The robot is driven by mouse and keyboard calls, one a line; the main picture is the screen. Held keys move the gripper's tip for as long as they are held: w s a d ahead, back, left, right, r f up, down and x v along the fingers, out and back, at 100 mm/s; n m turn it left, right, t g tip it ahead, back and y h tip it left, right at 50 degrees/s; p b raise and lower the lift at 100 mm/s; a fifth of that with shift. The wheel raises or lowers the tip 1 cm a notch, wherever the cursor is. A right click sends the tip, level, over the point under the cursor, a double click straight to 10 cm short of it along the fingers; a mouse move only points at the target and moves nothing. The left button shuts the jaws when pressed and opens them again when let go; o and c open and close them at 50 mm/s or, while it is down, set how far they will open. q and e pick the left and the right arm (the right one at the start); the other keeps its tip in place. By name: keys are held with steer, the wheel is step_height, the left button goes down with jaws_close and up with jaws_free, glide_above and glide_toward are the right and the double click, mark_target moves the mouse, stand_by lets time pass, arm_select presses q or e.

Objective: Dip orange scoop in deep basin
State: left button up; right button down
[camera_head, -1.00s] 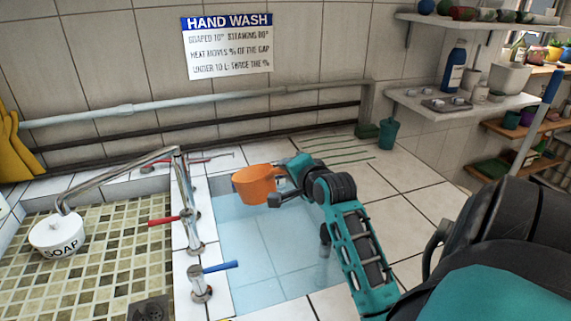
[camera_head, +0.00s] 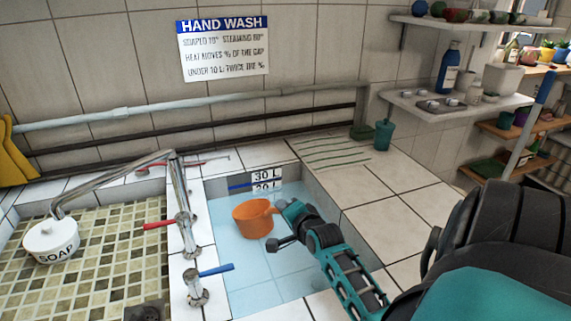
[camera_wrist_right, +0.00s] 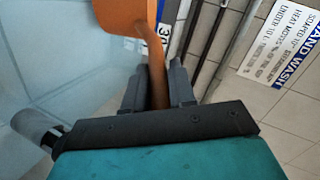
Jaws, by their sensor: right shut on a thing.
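The orange scoop (camera_head: 253,219) is over the water of the deep basin (camera_head: 312,178), inside its rim as seen from the head. My right gripper (camera_head: 287,212) is shut on the scoop's handle; in the right wrist view the handle (camera_wrist_right: 157,75) runs between the two fingers (camera_wrist_right: 158,88). The scoop looks close to the water surface, but I cannot tell whether it touches. Blue water (camera_head: 256,262) fills the basin, and a "30 L" mark (camera_head: 267,176) shows on its back wall. My left gripper is not in view.
A tap with a red lever (camera_head: 160,225) and a blue-levered valve (camera_head: 216,269) stand on the divider left of the basin. The shallow tiled sink holds a white soap pot (camera_head: 50,240). A teal cup (camera_head: 383,134) stands at the back right. The right tiled counter is mostly clear.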

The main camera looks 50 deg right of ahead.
step_height(320, 180, down, 2)
steer(key=shift+f, duration=0.1)
steer(key=shift+f+b, duration=2.9)
steer(key=shift+b, duration=0.1)
steer(key=shift+r, duration=0.15)
